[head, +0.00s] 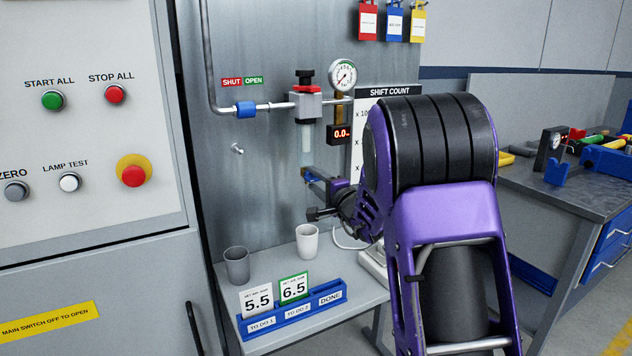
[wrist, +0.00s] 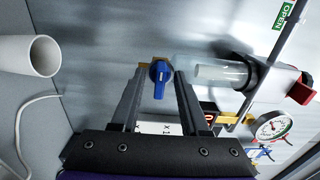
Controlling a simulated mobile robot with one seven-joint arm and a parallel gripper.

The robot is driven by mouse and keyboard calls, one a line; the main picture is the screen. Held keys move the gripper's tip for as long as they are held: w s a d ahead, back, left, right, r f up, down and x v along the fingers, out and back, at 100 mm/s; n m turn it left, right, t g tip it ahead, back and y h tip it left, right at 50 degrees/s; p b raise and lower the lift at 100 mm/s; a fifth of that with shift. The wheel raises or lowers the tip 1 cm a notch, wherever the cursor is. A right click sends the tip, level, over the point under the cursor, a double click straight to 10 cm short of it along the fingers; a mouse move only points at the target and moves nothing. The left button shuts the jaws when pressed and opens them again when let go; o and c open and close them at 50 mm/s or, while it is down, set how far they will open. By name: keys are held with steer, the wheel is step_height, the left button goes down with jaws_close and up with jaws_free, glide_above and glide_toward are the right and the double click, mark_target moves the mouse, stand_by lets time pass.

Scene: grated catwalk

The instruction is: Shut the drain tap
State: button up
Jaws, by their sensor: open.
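The drain tap's blue handle (wrist: 159,80) shows in the wrist view beside a small brass-coloured part, below the clear filter bowl (wrist: 222,76). It points across the bowl's length, back towards my gripper. My gripper (wrist: 160,92) is open, with one finger on each side of the handle; I cannot tell whether either touches it. In the head view the clear bowl (head: 306,146) hangs under the grey filter body (head: 305,104). The small blue tap (head: 312,177) there is partly hidden by my gripper.
A pressure gauge (head: 343,75) and a red digital display (head: 339,134) are close by. A blue valve sleeve (head: 246,109) is on the pipe. A white cup (head: 307,242) and a grey cup (head: 236,265) stand on the small table below, behind a blue card rack (head: 290,317).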

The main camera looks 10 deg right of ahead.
steer(key=v, duration=1.7)
steer(key=shift+s, duration=0.2)
steer(key=shift+r, duration=0.1)
